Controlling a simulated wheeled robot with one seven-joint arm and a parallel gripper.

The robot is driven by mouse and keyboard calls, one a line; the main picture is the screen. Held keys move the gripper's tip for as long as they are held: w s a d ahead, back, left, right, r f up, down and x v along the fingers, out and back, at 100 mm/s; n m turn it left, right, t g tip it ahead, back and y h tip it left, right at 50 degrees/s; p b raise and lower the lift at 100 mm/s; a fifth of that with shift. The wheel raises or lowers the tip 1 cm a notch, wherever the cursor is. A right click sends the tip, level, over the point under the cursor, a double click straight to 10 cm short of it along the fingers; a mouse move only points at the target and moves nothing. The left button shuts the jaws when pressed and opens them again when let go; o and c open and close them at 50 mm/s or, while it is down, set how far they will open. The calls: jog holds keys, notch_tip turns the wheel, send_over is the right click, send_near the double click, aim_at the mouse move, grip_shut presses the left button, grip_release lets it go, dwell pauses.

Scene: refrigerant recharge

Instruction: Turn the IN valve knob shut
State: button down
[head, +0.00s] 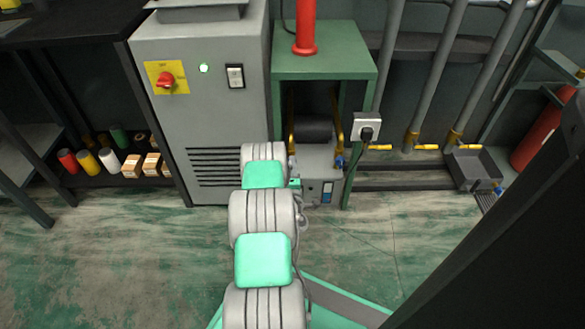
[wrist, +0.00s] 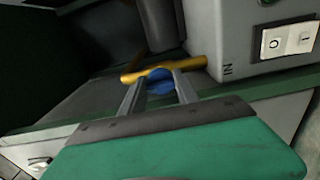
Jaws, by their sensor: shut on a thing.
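The IN valve knob (wrist: 158,86) is blue and sits below a yellow pipe end in the wrist view, left of the printed IN label (wrist: 228,70). My gripper (wrist: 159,92) has one grey finger on each side of the knob and is shut on it. The fingers cover the knob's sides, so its turn angle cannot be told. In the head view my arm hides this knob and most of my gripper. The grey recovery machine (head: 318,158) stands under the green stand.
A second blue knob (head: 339,161) shows at the machine's right side. A rocker switch (wrist: 287,40) is on the machine's front. The green stand (head: 325,66) rises over it. A grey cabinet (head: 205,100) stands to the left. Open floor (head: 400,230) lies to the right.

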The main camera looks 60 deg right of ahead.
dwell(0.3)
jog(key=c, duration=0.9)
grip_release()
jog(key=shift+c, duration=0.2)
jog(key=shift+s, duration=0.1)
